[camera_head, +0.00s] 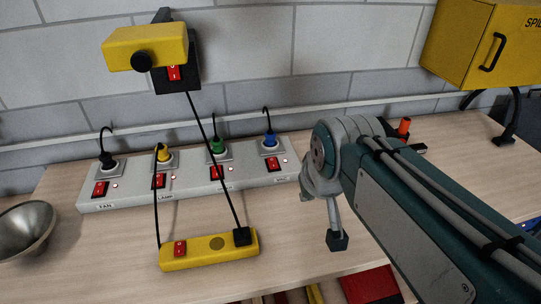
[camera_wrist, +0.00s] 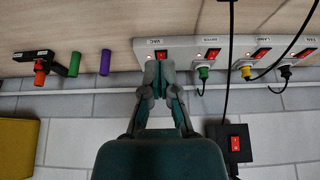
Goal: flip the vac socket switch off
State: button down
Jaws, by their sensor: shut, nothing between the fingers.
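The vac socket switch is a red rocker (camera_wrist: 161,54) at the end of a white power strip (camera_wrist: 225,42), under the label VAC. It also shows in the head view (camera_head: 273,164) below the blue plug (camera_head: 269,139). A small light glows beside it. Which way the rocker is tilted is too small to tell. In the wrist view my gripper (camera_wrist: 160,68) is shut and empty, its fingertips at the near edge of this switch. Whether they touch it I cannot tell. The gripper hides the vac plug there.
Dryer, lamp and fan switches follow along the strip, with green (camera_head: 216,145), yellow (camera_head: 164,154) and black (camera_head: 108,161) plugs. A yellow switch bar (camera_head: 208,256) lies in front. Cords hang from a wall box (camera_head: 178,72). A metal bowl (camera_head: 25,228) stands left, a yellow cabinet (camera_head: 480,45) right.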

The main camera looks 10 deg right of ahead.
jog(key=w+d+r, duration=0.1)
jog(key=w, duration=1.4)
jog(key=g, duration=0.1)
send_over(272, 160)
jog(key=s, duration=0.4)
notch_tip(272, 160, down, 4)
jog(key=x, duration=0.9)
jog(key=s+x, duration=0.1)
jog(key=x, duration=0.3)
jog(key=shift+f, duration=0.65)
jog(key=shift+f, duration=0.2)
